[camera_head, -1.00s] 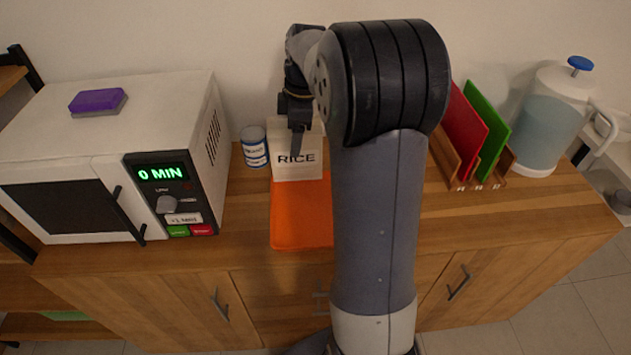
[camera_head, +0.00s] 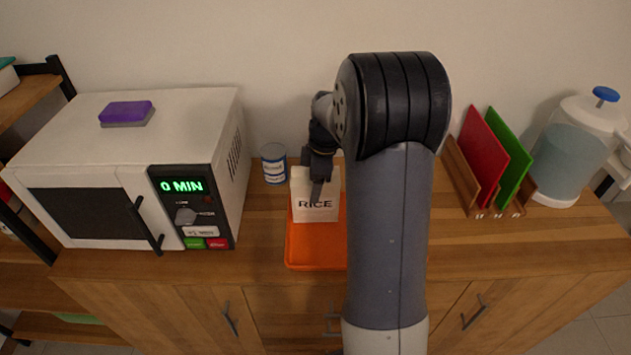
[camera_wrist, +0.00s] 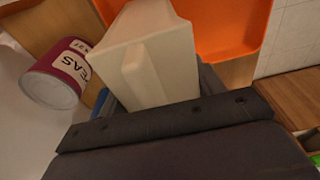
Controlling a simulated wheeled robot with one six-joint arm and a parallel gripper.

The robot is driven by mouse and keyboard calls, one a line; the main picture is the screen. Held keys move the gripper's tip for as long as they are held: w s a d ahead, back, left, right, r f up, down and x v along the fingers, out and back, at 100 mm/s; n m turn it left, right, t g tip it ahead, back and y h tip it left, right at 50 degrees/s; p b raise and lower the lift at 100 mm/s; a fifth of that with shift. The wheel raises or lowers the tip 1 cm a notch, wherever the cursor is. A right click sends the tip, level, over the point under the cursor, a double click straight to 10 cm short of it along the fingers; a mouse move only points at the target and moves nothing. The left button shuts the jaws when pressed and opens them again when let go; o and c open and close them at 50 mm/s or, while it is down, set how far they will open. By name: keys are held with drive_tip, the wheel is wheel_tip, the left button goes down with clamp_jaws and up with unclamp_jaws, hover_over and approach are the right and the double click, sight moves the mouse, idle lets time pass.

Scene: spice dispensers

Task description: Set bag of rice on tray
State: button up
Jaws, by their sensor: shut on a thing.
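The bag of rice (camera_head: 315,211) is a cream block with "RICE" on its front. It is upright over the back part of the orange tray (camera_head: 315,255); I cannot tell whether it touches the tray. My gripper (camera_head: 318,180) is shut on the top of the bag, and my arm hides part of the tray's right side. In the wrist view the bag (camera_wrist: 150,55) fills the middle in front of my gripper, and the orange tray (camera_wrist: 235,25) lies beyond it. The fingertips are mostly hidden there.
A blue-and-white can (camera_head: 274,164) stands behind and left of the bag. The wrist view shows a dark red can (camera_wrist: 60,75). A white microwave (camera_head: 130,170) stands left. A rack with red and green boards (camera_head: 485,160) and a water dispenser (camera_head: 570,150) stand right.

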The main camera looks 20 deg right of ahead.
drive_tip(key=o, duration=1.7)
drive_tip(key=r, duration=0.4)
drive_tip(key=d+r, duration=0.1)
drive_tip(key=r, duration=0.7)
drive_tip(key=shift+s+d, duration=0.35)
drive_tip(key=shift+o, duration=0.2)
